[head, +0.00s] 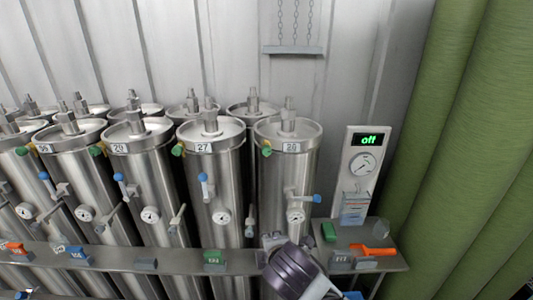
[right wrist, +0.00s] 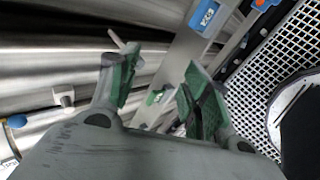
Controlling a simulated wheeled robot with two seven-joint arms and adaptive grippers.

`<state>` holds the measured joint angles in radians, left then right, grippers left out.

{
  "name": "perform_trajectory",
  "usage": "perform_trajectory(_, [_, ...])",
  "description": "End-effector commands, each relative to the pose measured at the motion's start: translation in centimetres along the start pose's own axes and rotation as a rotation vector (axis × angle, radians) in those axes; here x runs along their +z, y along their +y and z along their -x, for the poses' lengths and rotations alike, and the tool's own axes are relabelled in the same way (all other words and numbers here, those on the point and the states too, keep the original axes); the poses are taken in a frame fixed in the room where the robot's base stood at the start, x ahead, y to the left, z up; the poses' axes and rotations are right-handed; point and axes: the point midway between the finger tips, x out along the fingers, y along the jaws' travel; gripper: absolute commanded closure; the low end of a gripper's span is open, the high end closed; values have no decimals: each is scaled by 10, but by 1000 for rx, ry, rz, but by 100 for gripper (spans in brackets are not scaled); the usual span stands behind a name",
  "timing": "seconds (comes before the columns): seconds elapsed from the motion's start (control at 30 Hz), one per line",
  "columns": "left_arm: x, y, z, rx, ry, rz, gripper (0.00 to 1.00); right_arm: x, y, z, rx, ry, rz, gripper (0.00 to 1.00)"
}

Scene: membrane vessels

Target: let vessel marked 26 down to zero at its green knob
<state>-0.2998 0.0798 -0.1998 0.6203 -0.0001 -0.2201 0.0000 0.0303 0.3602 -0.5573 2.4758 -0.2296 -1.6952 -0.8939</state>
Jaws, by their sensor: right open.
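A row of upright steel vessels stands against the wall. The front vessel marked 27 (head: 212,185) reads clearly. The front vessel to its left (head: 140,180) has a label (head: 120,149) that looks like 20 or 26. The front vessel at the right end (head: 285,175) has a label like 20 or 28. Green knobs sit beside the labels, one by the left of these (head: 96,151) and one by 27 (head: 178,150). My right gripper (head: 274,241) is low in front of the right-end vessel. Its fingers (right wrist: 155,90) are open, with no knob between them.
A grey rail (head: 120,258) with coloured tags runs across the vessels' fronts. Blue-handled valves and gauges (head: 222,217) stick out. At right stand a panel reading off (head: 370,140) and a small shelf (head: 385,262) with an orange-handled tool (head: 373,249). Green rolls (head: 450,130) border the right.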

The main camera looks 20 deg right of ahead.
Motion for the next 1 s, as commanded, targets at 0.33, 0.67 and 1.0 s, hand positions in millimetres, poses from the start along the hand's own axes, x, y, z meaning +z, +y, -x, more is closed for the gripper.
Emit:
perform_trajectory(0.33, [0,-1,0,-1,0,0,52,-12,50,30,163,-65,383,52])
perform_trajectory(0.67, [0,-1,0,-1,0,0,52,-17,90,57,292,-190,730,52])
perform_trajectory(1.0, [0,0,0,0,0,0,52,-16,125,84,386,-377,1065,52])
